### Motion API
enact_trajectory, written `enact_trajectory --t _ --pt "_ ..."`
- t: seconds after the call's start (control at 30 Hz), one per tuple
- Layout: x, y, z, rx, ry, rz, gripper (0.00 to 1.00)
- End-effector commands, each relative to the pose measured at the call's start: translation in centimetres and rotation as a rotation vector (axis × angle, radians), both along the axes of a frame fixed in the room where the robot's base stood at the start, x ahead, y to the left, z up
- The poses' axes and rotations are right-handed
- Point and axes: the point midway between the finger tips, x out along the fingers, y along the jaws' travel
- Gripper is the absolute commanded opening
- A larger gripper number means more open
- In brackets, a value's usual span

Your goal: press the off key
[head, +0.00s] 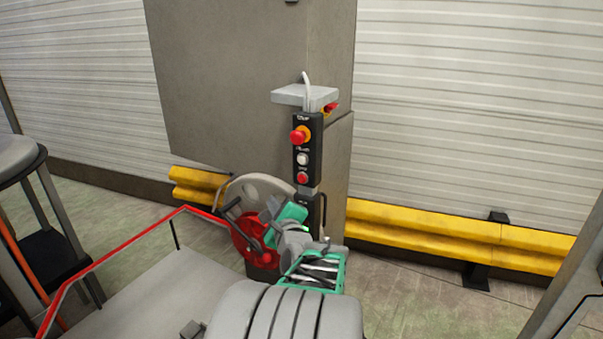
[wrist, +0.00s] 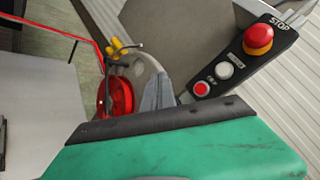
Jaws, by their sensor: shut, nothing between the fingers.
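The black control box (head: 316,148) hangs upright on the grey column. It carries a large red STOP button on a yellow collar (head: 300,135), a white button (head: 302,159) below it, and a smaller red button (head: 302,178) lowest. In the wrist view the lowest red button (wrist: 201,89) has a small label beside it, hard to read; the white button (wrist: 224,71) and STOP button (wrist: 258,39) lie up and right. My gripper (wrist: 159,92) is shut and empty, left of the lowest red button and apart from it in the picture. In the head view my gripper (head: 270,208) is below and left of the box.
A red reel (head: 248,238) and a pale rounded plate (head: 262,188) stand left of the column base. A yellow guard rail (head: 450,237) runs along the wall. A red rail (head: 125,245) edges a grey platform at lower left. A small grey shelf (head: 300,95) tops the box.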

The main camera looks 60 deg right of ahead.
Motion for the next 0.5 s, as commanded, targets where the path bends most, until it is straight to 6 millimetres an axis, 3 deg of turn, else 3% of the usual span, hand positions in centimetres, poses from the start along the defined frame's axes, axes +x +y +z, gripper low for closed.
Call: enact_trajectory --t 0.1,0.5 --pt "-1.03 -1.16 0.64 0.028 -0.061 -0.036 0.00" --pt "-1.00 -1.66 0.53 0.029 -0.063 -0.036 0.00"
